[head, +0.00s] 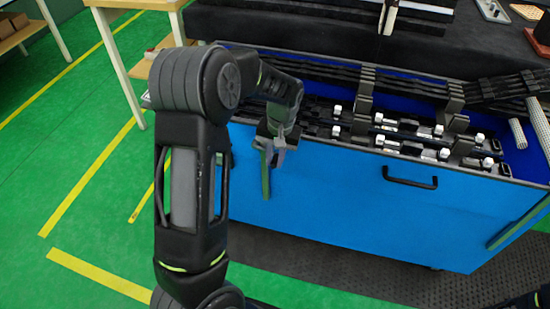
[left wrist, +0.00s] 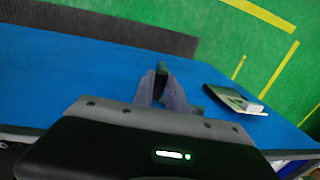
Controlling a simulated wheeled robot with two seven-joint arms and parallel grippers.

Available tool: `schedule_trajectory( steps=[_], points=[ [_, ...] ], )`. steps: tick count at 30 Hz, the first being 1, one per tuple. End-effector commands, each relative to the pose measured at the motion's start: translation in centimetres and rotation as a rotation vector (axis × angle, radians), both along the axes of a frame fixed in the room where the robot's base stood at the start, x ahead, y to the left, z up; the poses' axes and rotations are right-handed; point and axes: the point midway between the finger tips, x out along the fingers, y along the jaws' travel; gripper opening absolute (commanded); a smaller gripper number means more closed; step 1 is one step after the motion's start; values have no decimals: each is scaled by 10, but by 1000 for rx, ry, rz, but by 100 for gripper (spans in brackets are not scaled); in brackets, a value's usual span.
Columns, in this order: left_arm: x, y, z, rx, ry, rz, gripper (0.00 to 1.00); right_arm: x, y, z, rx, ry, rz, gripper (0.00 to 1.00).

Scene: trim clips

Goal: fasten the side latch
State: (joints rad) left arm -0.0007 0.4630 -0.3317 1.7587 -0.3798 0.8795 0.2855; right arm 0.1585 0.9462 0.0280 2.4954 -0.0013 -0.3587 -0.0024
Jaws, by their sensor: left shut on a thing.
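A dark green strip-like side latch (head: 265,181) lies on the left part of the blue cart's front panel. My left gripper (head: 271,149) is at its upper end, fingers pointing down. In the left wrist view, the two grey fingers (left wrist: 162,84) are close together on a small dark green piece (left wrist: 162,67) against the blue panel. The gripper is shut on this latch. The fingers hide its upper part. A similar green strip (head: 517,228) shows at the right end of the panel. My right gripper is not in view.
The blue cart (head: 350,208) has a black handle (head: 409,179) on its front and holds rows of black trim parts and clips (head: 397,138). A wooden table (head: 124,70) stands behind on the left. The green floor at left is clear, with yellow lines.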

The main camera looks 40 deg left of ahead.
Motion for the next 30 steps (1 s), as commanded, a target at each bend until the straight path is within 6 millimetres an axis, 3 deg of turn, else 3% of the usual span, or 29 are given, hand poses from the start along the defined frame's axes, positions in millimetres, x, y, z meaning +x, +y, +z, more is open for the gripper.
schedule_trajectory(
  steps=[24, 30],
  points=[
    [0, 0, 0, -2, -1, 0, 0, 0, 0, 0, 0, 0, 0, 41],
    [-2, 3, 9, -97, -32, 8, 0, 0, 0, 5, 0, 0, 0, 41]
  ],
)
